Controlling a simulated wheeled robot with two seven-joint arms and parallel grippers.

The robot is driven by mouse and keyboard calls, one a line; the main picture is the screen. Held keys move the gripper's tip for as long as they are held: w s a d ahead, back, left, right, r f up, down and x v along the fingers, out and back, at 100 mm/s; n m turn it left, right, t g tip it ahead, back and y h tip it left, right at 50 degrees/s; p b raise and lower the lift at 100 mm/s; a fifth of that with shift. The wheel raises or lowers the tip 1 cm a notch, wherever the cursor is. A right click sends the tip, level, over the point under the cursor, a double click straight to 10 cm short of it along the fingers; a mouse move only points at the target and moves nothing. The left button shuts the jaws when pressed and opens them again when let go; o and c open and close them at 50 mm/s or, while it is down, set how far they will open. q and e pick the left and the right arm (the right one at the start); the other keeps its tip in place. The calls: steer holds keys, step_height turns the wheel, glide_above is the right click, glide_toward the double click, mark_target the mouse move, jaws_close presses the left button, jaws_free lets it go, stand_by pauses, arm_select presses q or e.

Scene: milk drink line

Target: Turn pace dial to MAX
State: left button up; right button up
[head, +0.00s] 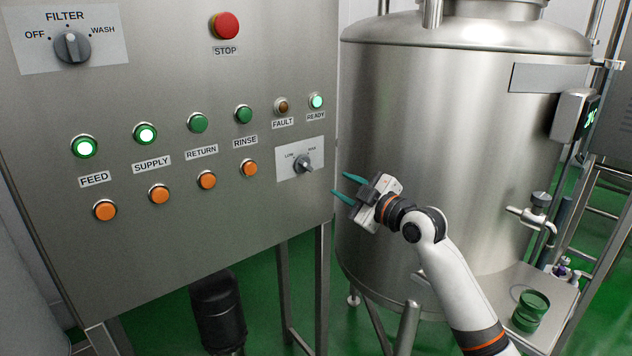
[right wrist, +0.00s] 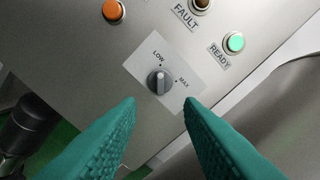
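The pace dial (head: 303,165) is a small grey knob on a light plate marked LOW and MAX, at the right side of the steel panel. It also shows in the right wrist view (right wrist: 159,82), where its pale pointer line appears to face up, toward the LOW side; MAX is to its right. My right gripper (head: 345,186) is open and empty, to the right of the dial and apart from it. In the right wrist view its green fingers (right wrist: 160,103) are spread, with the dial ahead between and beyond their tips. My left gripper is not in view.
The panel carries orange buttons (head: 249,168), lit and unlit green lamps (head: 145,133), a red STOP button (head: 226,26) and a FILTER selector (head: 72,47). A large steel tank (head: 440,120) stands right of the panel, behind my right arm. Open space lies before the dial.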

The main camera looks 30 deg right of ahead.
mark_target(309, 167)
steer(key=w, duration=0.3)
steer(key=w+p, duration=0.1)
steer(key=w, duration=0.3)
steer(key=w+p, duration=0.1)
steer(key=w, duration=0.3)
steer(key=shift+w+a, duration=0.1)
steer(key=shift+a, duration=0.2)
steer(key=shift+w+a, duration=0.1)
steer(key=shift+w, duration=0.4)
jaws_close()
